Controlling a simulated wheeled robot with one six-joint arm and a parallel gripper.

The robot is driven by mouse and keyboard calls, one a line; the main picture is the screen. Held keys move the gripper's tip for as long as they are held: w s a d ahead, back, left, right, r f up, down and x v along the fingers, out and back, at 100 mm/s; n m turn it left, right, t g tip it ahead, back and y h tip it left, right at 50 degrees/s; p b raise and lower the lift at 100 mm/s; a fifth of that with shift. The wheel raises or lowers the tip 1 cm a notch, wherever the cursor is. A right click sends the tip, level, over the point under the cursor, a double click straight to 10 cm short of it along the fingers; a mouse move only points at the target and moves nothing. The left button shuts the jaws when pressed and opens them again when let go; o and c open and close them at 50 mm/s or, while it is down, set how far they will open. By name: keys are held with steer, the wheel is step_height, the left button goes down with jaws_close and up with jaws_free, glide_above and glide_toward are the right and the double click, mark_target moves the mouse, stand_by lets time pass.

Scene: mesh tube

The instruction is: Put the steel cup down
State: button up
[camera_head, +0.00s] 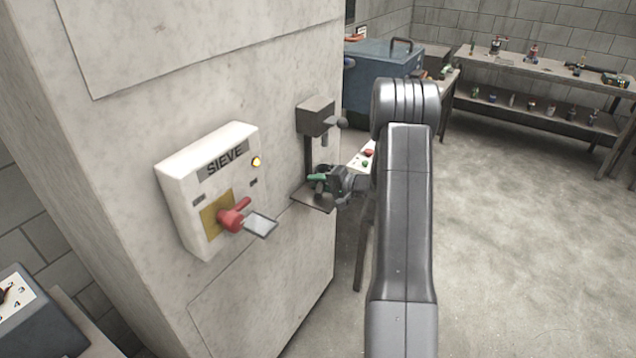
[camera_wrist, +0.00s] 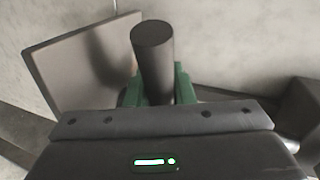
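A dark grey cylinder, most likely the steel cup (camera_wrist: 153,60), stands out between the green fingers in the wrist view. One round end of it faces the camera; its lower part is hidden behind my gripper's body. My gripper (camera_head: 320,181) has green fingertips and is at the small shelf (camera_head: 309,201) on the side of the pale cabinet. Its fingers (camera_wrist: 158,85) sit on both sides of the cylinder and seem closed on it. In the head view the cup cannot be made out clearly. Whether it touches the shelf cannot be told.
A grey box with a knob (camera_head: 316,115) is mounted above the shelf. A white SIEVE panel (camera_head: 208,187) with a red lever (camera_head: 236,214) juts from the cabinet to the left. A blue chest (camera_head: 380,72) and a workbench (camera_head: 535,70) stand behind. The floor at right is clear.

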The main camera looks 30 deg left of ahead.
steer(key=o, duration=0.3)
steer(key=shift+o, duration=0.2)
steer(key=shift+r, duration=0.15)
steer(key=b+v, duration=0.1)
steer(key=v, duration=1.1)
